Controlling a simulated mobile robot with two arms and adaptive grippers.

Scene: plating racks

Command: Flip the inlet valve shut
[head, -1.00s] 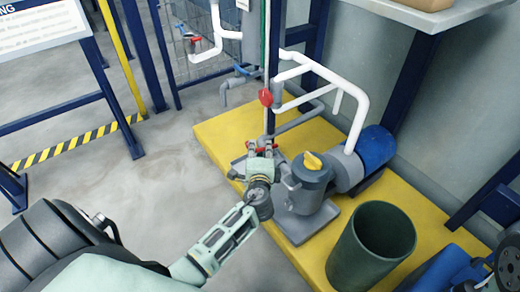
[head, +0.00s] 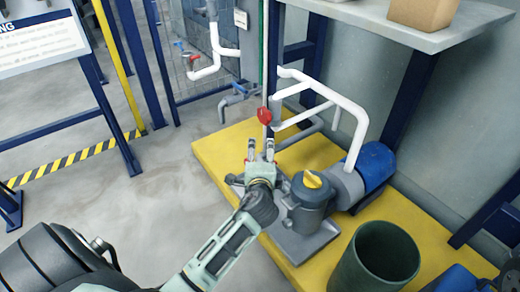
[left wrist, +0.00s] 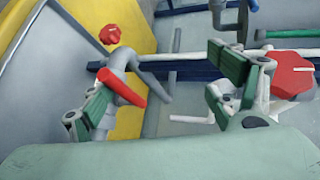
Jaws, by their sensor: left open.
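A red lever (left wrist: 122,87) on a grey pipe fitting shows in the left wrist view, close beside the left-hand finger. It looks like a valve handle; no label shows that it is the inlet valve. My left gripper (left wrist: 163,90) is open and empty, with green finger pads apart. In the head view the left gripper (head: 261,150) reaches over the yellow platform's near left side, left of the grey pump (head: 308,203), and hides the lever. A red knob (head: 264,116) stands on the upright pipe just beyond the fingertips. Contact with the lever cannot be told.
White pipes (head: 345,105) rise behind the pump, with a blue motor (head: 373,168) at right. A dark green bin (head: 374,262) stands on the yellow platform (head: 225,148). A shelf (head: 420,35) overhangs at upper right. Grey floor lies free at left.

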